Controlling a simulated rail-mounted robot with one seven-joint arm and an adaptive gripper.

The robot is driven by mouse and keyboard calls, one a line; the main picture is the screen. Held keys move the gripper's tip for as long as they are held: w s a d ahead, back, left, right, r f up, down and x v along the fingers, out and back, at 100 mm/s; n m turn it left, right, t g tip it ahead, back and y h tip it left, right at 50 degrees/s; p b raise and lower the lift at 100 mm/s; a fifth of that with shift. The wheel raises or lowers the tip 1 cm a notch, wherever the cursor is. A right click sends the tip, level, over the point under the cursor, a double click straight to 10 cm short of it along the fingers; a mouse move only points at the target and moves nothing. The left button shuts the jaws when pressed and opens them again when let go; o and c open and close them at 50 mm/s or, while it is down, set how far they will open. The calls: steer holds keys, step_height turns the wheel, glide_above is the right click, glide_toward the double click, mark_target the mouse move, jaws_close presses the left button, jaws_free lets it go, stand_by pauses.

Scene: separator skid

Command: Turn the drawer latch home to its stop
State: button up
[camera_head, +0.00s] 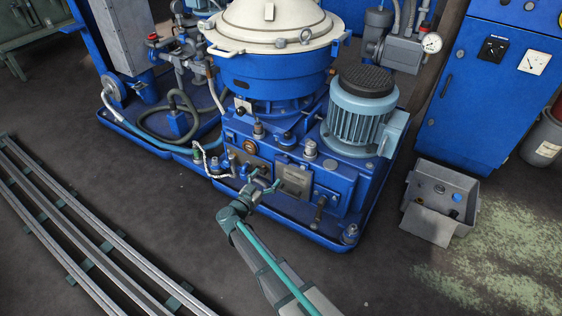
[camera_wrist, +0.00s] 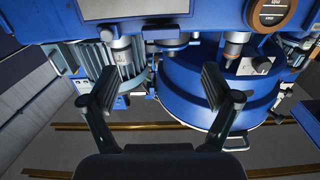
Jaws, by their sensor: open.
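My gripper (camera_head: 263,182) is at the front face of the blue separator base (camera_head: 330,192), near its grey plate (camera_head: 294,179). In the wrist view my gripper (camera_wrist: 159,85) has its two dark fingers wide apart, with nothing between them. The grey plate (camera_wrist: 135,9) is at the top edge of that view, beyond the fingertips. A dark handle-like part (camera_head: 320,206) is on the front face to the right of the plate. I cannot tell for certain which part is the drawer latch; it is small or hidden by my gripper.
A round brown dial (camera_head: 250,146) is left of the plate and shows in the wrist view (camera_wrist: 270,12). A ribbed motor (camera_head: 361,113) stands on the base. A grey open box (camera_head: 440,200) is on the floor at right. Floor rails (camera_head: 80,235) run at left.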

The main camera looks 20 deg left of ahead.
mark_target(281, 160)
steer(key=w+b, duration=0.1)
steer(key=w, duration=0.2)
steer(key=w+d+b, duration=0.1)
steer(key=w, duration=0.3)
steer(key=w+b, duration=0.1)
steer(key=w, duration=0.2)
steer(key=shift+w+d+b, duration=0.15)
steer(key=shift+w+b, duration=0.15)
steer(key=shift+w, duration=0.05)
steer(key=c, duration=1.1)
steer(key=shift+c, duration=0.2)
